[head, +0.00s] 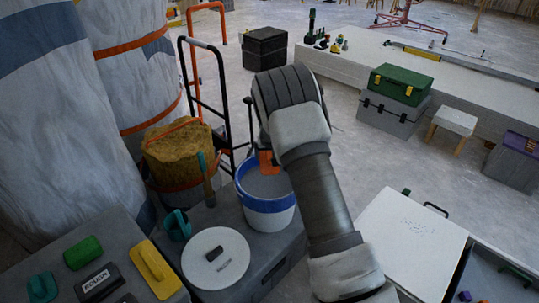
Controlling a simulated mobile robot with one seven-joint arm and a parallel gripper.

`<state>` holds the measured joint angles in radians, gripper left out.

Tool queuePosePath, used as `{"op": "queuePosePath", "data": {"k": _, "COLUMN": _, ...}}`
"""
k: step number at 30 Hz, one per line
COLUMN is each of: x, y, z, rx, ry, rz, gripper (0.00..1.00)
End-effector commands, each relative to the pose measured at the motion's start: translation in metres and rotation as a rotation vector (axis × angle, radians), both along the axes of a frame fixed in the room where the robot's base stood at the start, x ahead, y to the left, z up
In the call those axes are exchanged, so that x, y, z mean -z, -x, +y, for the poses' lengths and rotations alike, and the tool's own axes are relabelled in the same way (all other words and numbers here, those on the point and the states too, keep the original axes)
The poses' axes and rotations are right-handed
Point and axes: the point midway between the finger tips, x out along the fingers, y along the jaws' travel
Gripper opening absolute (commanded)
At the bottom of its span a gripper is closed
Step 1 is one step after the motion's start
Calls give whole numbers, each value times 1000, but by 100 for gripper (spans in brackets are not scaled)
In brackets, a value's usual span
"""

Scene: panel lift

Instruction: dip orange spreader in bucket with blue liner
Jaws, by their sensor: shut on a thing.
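The bucket with the blue liner (268,206) is white with a blue band around its top and stands on a dark grey box. Grey material shows inside it. My gripper (264,150) is over the bucket's far side, mostly hidden behind my wrist. It is shut on the orange spreader (268,163), of which only a small orange part shows above the bucket opening. The far rim is partly covered, and I cannot tell whether the spreader touches the grey material.
A white round lid (215,258), a teal cup (177,226) and a teal-handled brush (207,180) are close left of the bucket. A black hand truck (222,95) stands behind. Wrapped columns (60,110) block the left. Open floor (375,155) lies to the right.

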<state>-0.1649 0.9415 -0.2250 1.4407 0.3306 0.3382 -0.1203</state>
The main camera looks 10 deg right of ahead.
Motion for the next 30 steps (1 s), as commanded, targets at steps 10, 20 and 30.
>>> {"op": "queuePosePath", "data": {"k": 10, "x": 37, "y": 0, "z": 0, "rx": -1, "ry": 0, "rz": 1, "gripper": 42}}
{"op": "queuePosePath", "data": {"k": 20, "x": 77, "y": 0, "z": -1, "rx": 0, "ry": 0, "rz": 0, "gripper": 42}}
{"op": "queuePosePath", "data": {"k": 30, "x": 115, "y": 0, "z": 0, "rx": 0, "ry": -1, "rz": -1, "gripper": 42}}
